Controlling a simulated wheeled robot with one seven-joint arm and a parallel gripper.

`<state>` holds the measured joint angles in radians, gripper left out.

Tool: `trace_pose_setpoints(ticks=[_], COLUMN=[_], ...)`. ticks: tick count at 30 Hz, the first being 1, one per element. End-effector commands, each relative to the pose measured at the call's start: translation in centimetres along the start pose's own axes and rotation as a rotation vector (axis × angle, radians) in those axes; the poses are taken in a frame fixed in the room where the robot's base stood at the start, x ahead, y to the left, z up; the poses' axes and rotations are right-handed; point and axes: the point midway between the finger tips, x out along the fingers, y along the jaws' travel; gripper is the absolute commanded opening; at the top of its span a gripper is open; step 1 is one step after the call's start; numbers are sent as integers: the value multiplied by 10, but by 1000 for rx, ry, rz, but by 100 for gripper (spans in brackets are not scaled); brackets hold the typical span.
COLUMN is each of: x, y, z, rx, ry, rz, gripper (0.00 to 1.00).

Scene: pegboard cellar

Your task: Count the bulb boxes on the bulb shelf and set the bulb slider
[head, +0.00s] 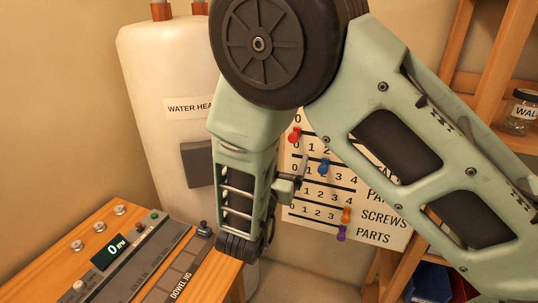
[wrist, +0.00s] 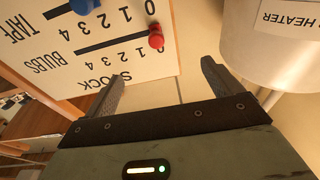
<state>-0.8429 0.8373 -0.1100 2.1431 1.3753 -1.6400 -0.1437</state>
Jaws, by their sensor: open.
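The stock board (head: 300,215) is a cream panel with numbered rows and coloured sliders, partly hidden behind my arm in the head view. In the wrist view it appears upside down, with the BULBS row nearest the STOCK title. The red bulb slider (wrist: 156,37) sits at the 0 end of that row; it also shows in the head view (head: 295,135). My gripper (wrist: 161,69) is open and empty in front of the board's edge, apart from the red slider. No bulb boxes can be made out in either view.
A white water heater (head: 150,75) stands left of the board. A bench with a control panel (head: 125,262) is at lower left. Wooden shelving (head: 487,75) with a jar (head: 522,112) is at right. Blue (head: 323,166), orange (head: 346,215) and purple (head: 341,234) sliders sit on other rows.

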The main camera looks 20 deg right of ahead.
Motion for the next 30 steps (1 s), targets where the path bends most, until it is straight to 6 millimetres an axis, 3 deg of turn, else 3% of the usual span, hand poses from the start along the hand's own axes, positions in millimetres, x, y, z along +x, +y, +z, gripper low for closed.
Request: trace_pose_setpoints(ticks=[5, 21, 30], x=[7, 77, 100], y=[3, 3, 3], z=[-1, 14, 17], rx=[-7, -4, -5], ry=[24, 20, 20], rz=[15, 13, 10], gripper=[91, 91, 91])
